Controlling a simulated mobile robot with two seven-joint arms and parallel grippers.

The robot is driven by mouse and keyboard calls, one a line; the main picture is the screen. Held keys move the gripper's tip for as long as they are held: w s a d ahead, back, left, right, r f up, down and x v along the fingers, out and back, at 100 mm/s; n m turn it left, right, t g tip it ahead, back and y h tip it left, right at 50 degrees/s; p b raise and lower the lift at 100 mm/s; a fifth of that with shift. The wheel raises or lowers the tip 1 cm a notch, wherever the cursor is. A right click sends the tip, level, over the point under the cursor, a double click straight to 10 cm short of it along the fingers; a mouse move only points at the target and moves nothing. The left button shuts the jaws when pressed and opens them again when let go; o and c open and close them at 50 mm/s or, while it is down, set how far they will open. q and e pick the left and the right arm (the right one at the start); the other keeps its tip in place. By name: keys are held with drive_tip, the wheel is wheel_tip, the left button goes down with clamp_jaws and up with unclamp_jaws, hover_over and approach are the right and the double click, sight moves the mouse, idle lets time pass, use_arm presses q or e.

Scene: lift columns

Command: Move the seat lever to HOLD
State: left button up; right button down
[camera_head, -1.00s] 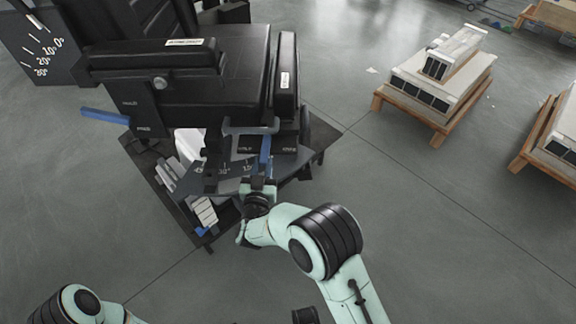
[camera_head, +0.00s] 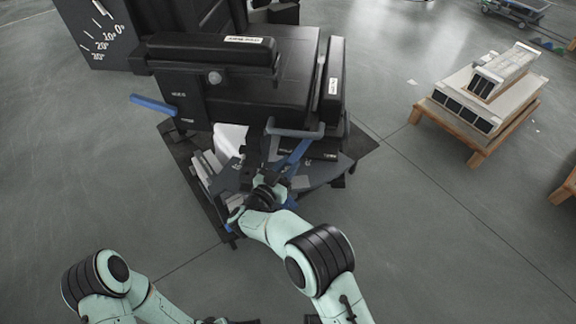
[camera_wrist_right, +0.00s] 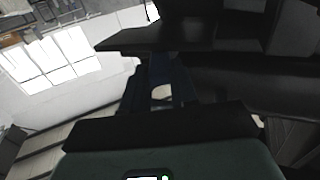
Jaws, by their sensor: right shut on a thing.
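The black seat unit (camera_head: 265,75) stands in front of me in the head view. A blue lever (camera_head: 297,153) hangs below its front edge, tilted with its lower end to the left. My right gripper (camera_head: 280,180) is shut on the lower part of this lever. In the right wrist view the dark blue lever (camera_wrist_right: 170,72) rises in shadow ahead of the gripper; the exact contact is too dark to see. A second blue lever (camera_head: 153,105) sticks out at the unit's left side. The small labels are unreadable. My left arm shows at lower left; its gripper is out of frame.
A dark base plate (camera_head: 362,143) lies under the unit. A dial-marked panel (camera_head: 95,35) stands behind at upper left. A wooden pallet (camera_head: 478,157) with white-topped blocks is at right. The grey floor between them is clear.

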drive_tip(key=c, duration=0.9)
unclamp_jaws()
drive_tip(key=shift+a, duration=0.1)
use_arm(q)
drive_tip(key=shift+t, duration=0.6)
drive_tip(key=w+r+p, duration=0.1)
drive_tip(key=w+r, duration=0.1)
drive_tip(key=r, duration=0.1)
drive_tip(key=d+r+p, duration=0.1)
drive_tip(key=shift+w+d+r+p, duration=0.1)
drive_tip(key=shift+w+r+p, duration=0.15)
drive_tip(key=shift+w+p, duration=0.15)
use_arm(e)
drive_tip(key=v, duration=1.3)
drive_tip(key=shift+s+a, duration=0.1)
drive_tip(key=shift+a, duration=0.05)
